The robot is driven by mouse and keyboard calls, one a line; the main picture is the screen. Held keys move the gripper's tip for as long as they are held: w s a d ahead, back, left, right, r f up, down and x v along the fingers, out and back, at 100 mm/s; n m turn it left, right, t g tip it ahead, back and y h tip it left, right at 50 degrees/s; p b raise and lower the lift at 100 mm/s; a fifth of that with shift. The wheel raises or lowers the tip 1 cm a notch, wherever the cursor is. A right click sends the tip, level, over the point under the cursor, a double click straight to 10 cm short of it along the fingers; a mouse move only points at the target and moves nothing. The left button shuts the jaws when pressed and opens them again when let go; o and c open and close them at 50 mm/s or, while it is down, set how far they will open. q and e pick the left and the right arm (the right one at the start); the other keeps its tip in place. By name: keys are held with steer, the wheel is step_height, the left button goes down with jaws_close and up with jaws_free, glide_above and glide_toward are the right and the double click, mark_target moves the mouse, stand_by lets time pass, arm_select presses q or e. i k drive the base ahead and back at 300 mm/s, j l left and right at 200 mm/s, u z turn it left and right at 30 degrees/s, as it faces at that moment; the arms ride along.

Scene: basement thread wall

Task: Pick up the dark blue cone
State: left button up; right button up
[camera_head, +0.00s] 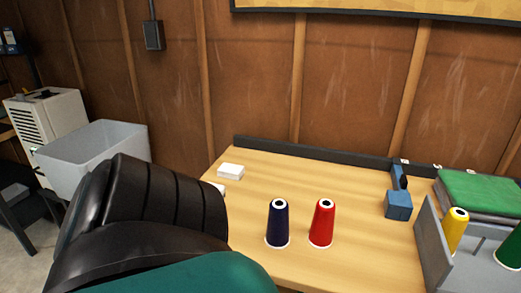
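The dark blue cone (278,223) stands upright on the wooden table (345,268), left of the red cone (322,223), with a narrow gap between them. It has a white rim at its base and a white top with a dark hole. Neither of my grippers shows in the head view.
A large black ribbed and teal shape (150,210) hides the table's left front; I cannot tell what it is. White blocks (231,171) lie behind it. A blue block-shaped object (398,205) and a grey tray (432,245) with a yellow cone (455,231) are on the right.

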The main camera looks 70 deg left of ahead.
mark_target(278, 236)
steer(key=k+j, duration=0.55)
steer(key=j, duration=0.2)
steer(key=i+j, duration=0.1)
steer(key=j, duration=0.4)
